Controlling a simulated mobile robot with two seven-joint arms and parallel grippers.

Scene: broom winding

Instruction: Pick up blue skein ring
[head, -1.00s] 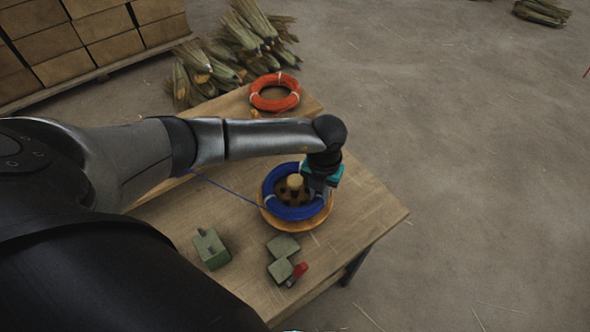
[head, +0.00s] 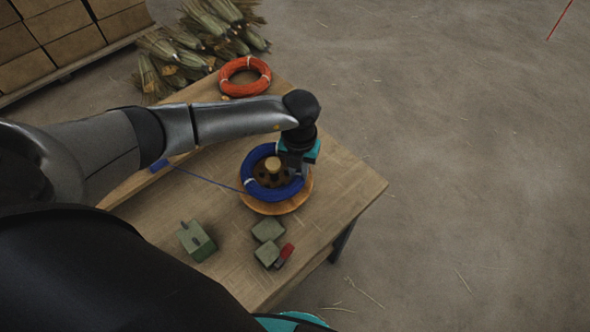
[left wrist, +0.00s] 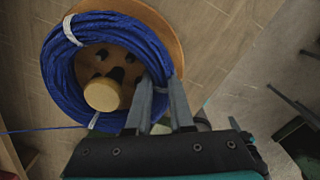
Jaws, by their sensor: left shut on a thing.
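The blue skein ring (head: 248,168) is a coil with pale ties around a wooden disc's round peg (head: 273,164). The wooden disc (head: 278,208) shows below and beside the ring. In the left wrist view the ring (left wrist: 62,88) reaches past the disc's left edge, and the peg (left wrist: 102,95) stands inside its opening. My left gripper (left wrist: 161,82) is shut on the ring's right side, one finger inside and one outside. It also shows in the head view (head: 297,170), pointing down. I cannot tell whether the ring is clear of the disc. My right gripper is not in view.
The wooden table (head: 340,195) also bears an orange ring (head: 245,90) at the back and green blocks (head: 268,229) with a red piece (head: 284,255) in front. A blue strand (head: 205,178) runs left from the ring. Straw bundles (head: 205,35) lie behind the table.

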